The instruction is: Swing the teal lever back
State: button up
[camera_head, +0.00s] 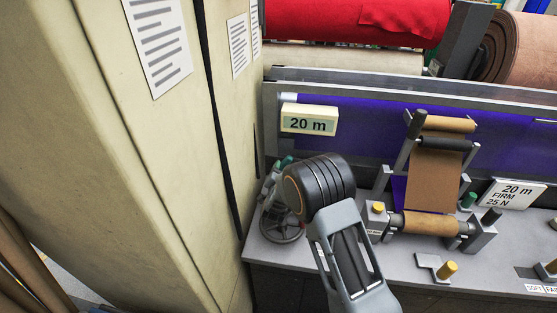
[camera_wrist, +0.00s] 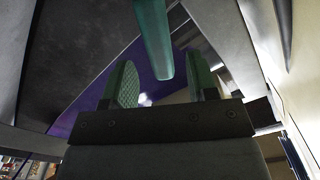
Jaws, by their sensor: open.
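The teal lever (camera_wrist: 153,40) comes down from the top in the wrist view, its rounded lower end in the gap between the two fingers of my gripper (camera_wrist: 161,82). The jaws are open, with a green textured pad on the left finger; I see no clear contact with the lever. In the head view a small teal tip (camera_head: 286,161) shows just left of my dark wrist, above a grey round-based fitting (camera_head: 283,228). My arm hides most of this area, and my fingertips cannot be made out there.
A tall beige cabinet (camera_head: 150,130) stands close on the left. A "20 m" display (camera_head: 309,120) is behind my wrist.

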jog(key=shift+w+d+p, duration=0.2)
jog(key=shift+w+p, duration=0.05)
jog(key=shift+w, duration=0.75)
jog(key=shift+w+d+p, duration=0.2)
jog(key=shift+w+p, duration=0.05)
jog(key=shift+w, duration=0.75)
jog(key=shift+w+d+p, duration=0.2)
jog(key=shift+w+p, duration=0.05)
jog(key=shift+w, duration=0.75)
